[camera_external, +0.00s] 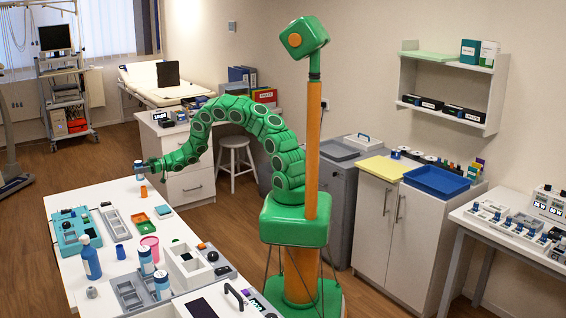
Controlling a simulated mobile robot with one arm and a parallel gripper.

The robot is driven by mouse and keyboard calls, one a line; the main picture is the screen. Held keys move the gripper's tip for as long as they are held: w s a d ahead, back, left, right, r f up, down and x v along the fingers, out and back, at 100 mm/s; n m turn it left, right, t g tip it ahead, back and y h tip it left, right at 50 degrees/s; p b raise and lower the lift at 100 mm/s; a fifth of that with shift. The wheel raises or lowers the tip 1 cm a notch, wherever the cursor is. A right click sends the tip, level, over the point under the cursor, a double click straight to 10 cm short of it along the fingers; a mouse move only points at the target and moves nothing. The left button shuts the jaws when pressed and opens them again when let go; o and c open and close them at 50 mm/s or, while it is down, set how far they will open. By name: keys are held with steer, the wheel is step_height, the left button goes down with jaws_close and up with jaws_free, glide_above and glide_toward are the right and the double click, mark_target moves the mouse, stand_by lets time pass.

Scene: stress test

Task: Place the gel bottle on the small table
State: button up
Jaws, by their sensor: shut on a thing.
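My gripper (148,165), at the end of the green arm, is over the far end of the long white table (98,197) at the left. It is shut on a small bottle-like thing with a blue and white top (139,167). Its label is too small to read, so I cannot tell for sure that it is the gel bottle. A small orange and white item (144,191) shows just below it; whether the two touch is unclear. A blue bottle (90,259) stands upright on the same table, apart from my gripper. I cannot tell which table is the small one.
The long table holds a teal device (69,230), grey trays (115,222), a pink cup (150,246) and blue-and-white bottles (146,260). A white table with racks (470,222) stands at the right. A cabinet bears a blue tray (437,180). A stool (235,143) stands behind my arm.

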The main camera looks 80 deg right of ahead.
mark_target(137, 179)
steer(key=shift+w+d+f, duration=0.1)
steer(key=shift+w+f, duration=0.45)
steer(key=shift+f, duration=0.25)
steer(key=shift+w+f, duration=0.55)
steer(key=shift+f, duration=1.3)
steer(key=shift+f, duration=0.15)
steer(key=o, duration=1.2)
steer(key=shift+a+r+v, duration=0.1)
steer(key=shift+r+v, duration=0.05)
steer(key=shift+v, duration=1.15)
steer(key=shift+a+r+v, duration=0.1)
steer(key=shift+r+v, duration=0.05)
steer(key=shift+v, duration=1.2)
steer(key=shift+a+r+v, duration=0.1)
steer(key=shift+v, duration=1.2)
